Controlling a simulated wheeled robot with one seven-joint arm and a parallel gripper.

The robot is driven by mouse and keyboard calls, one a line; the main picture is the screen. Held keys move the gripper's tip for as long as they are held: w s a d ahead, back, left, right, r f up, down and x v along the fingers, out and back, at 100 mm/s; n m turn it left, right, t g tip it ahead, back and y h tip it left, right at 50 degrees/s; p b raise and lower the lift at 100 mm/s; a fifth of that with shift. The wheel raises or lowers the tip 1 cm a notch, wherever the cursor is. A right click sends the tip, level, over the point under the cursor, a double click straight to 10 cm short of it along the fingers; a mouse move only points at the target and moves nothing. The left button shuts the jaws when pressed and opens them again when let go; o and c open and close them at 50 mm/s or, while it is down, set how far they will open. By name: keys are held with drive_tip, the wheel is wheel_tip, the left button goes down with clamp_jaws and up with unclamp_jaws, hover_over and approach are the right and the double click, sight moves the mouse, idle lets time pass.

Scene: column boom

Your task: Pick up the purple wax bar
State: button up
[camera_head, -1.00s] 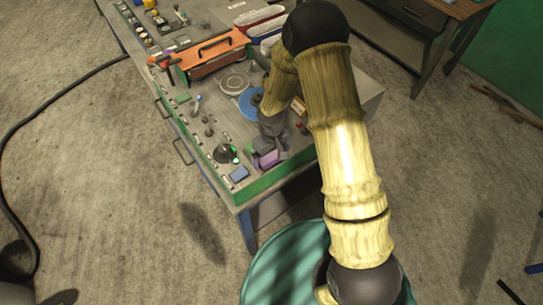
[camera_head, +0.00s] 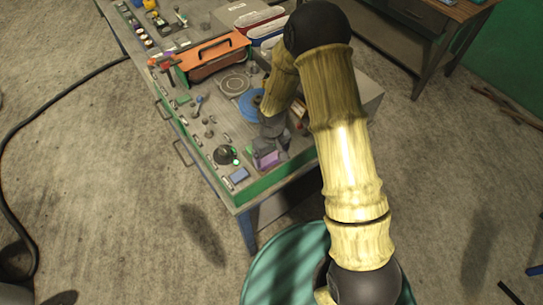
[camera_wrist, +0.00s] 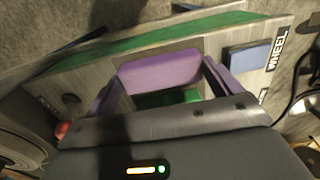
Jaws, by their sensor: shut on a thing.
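The purple wax bar (camera_head: 268,159) is at the near right part of the workbench top in the head view. In the head view my gripper (camera_head: 267,155) points down at the bench and partly hides the bar. A green thing (camera_wrist: 168,97) shows just behind the bar in the wrist view. I cannot tell whether the bar touches the bench.
The workbench (camera_head: 215,130) holds an orange toolbox (camera_head: 212,55), a blue disc (camera_head: 250,104), a black round dial (camera_head: 224,155) and a blue block (camera_head: 238,175). The block also shows beside a "WHEEL" label in the wrist view (camera_wrist: 249,57). A teal round container (camera_head: 285,265) stands in front.

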sight(272, 157)
wheel_tip(272, 157, up, 10)
drive_tip(key=b, duration=0.3)
drive_tip(key=shift+f, duration=0.15)
idle(0.4)
